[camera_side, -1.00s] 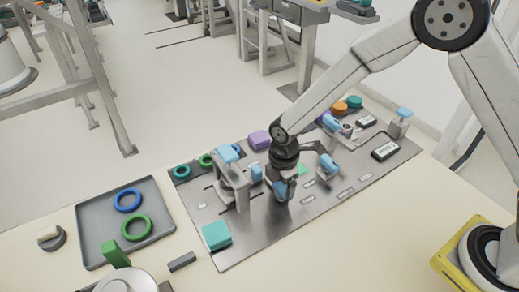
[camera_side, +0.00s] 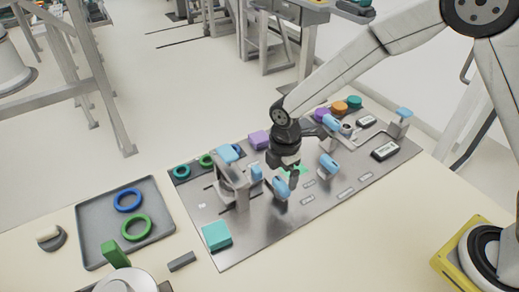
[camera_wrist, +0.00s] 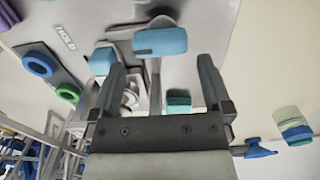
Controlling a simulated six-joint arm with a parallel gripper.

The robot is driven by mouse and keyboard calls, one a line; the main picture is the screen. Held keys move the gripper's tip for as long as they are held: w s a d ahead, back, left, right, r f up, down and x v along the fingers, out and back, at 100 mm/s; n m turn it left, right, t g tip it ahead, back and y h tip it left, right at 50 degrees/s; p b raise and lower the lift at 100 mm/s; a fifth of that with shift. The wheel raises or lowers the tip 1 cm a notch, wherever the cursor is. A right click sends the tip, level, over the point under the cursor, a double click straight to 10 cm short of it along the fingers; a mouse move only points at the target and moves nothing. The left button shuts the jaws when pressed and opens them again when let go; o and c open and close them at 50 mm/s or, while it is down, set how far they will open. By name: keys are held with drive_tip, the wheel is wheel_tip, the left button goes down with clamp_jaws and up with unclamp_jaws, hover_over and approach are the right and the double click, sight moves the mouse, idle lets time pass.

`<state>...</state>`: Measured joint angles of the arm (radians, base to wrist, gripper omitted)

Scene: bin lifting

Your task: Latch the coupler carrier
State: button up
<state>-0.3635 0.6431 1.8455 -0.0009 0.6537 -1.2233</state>
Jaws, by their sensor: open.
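The metal fixture plate (camera_side: 240,245) carries several light blue handles. One blue handle (camera_side: 280,187) stands in front of my gripper, and another blue handle (camera_side: 327,164) is to its right. A green piece (camera_side: 297,170) shows on the plate beside my gripper (camera_side: 287,168). I cannot tell which part is the coupler carrier. In the wrist view, my gripper (camera_wrist: 161,82) has its two fingers spread with nothing held between them. A blue handle (camera_wrist: 160,41) on a grey lever appears beyond the fingertips. A teal block (camera_wrist: 178,103) shows between the fingers, farther off.
A grey bracket with a blue top (camera_side: 229,153) stands left of my gripper. A teal block (camera_side: 216,236) sits at the plate's front left. A grey tray (camera_side: 92,225) at the left holds a blue ring (camera_side: 128,200) and a green ring (camera_side: 137,227).

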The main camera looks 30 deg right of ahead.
sight(284, 183)
drive_tip(key=shift+r, duration=1.8)
drive_tip(key=shift+d, duration=0.15)
drive_tip(key=shift+s+d+r+m, duration=0.1)
drive_tip(key=shift+d+m, duration=0.1)
drive_tip(key=shift+m, duration=0.1)
drive_tip(key=s+d+r+m+t, duration=0.2)
drive_tip(key=s+d+r+m, duration=0.1)
drive_tip(key=s+d+m, duration=1)
drive_tip(key=d+m, duration=0.2)
drive_tip(key=m, duration=0.2)
drive_tip(key=shift+m+t, duration=0.3)
